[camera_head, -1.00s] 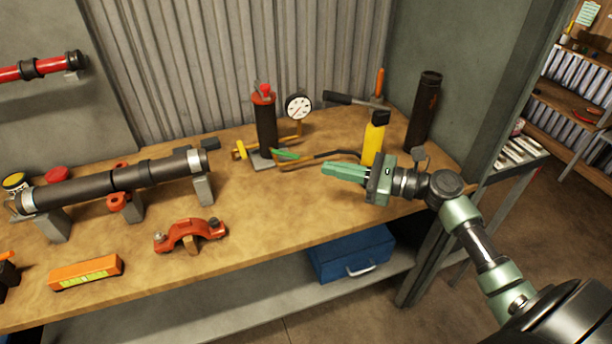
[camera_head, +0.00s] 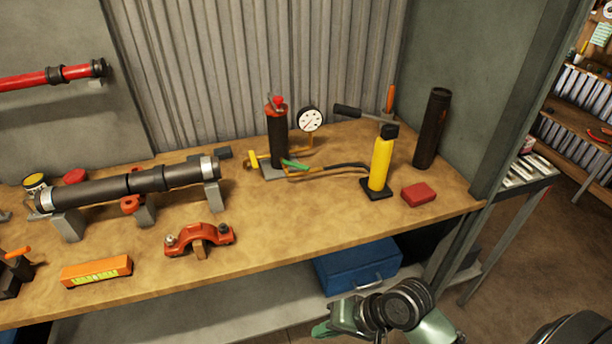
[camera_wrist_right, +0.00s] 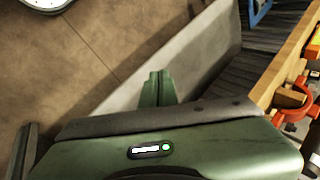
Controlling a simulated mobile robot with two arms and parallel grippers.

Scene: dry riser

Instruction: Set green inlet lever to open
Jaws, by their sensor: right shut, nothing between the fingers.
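The green inlet lever (camera_head: 294,165) sits at the base of a black cylinder with a red top (camera_head: 277,135), at the back middle of the bench. It points right and slightly down, beside a hose. My right gripper (camera_head: 324,330) is low at the front, below the bench edge and well away from the lever. In the right wrist view its green fingers (camera_wrist_right: 157,88) are together with nothing between them. The lever does not show in the right wrist view. My left gripper is not in view.
A yellow lever (camera_head: 253,160), a pressure gauge (camera_head: 310,119) and a yellow bottle (camera_head: 381,160) stand around the green lever. A red block (camera_head: 419,194) lies near the right end. A blue box (camera_head: 358,266) sits below.

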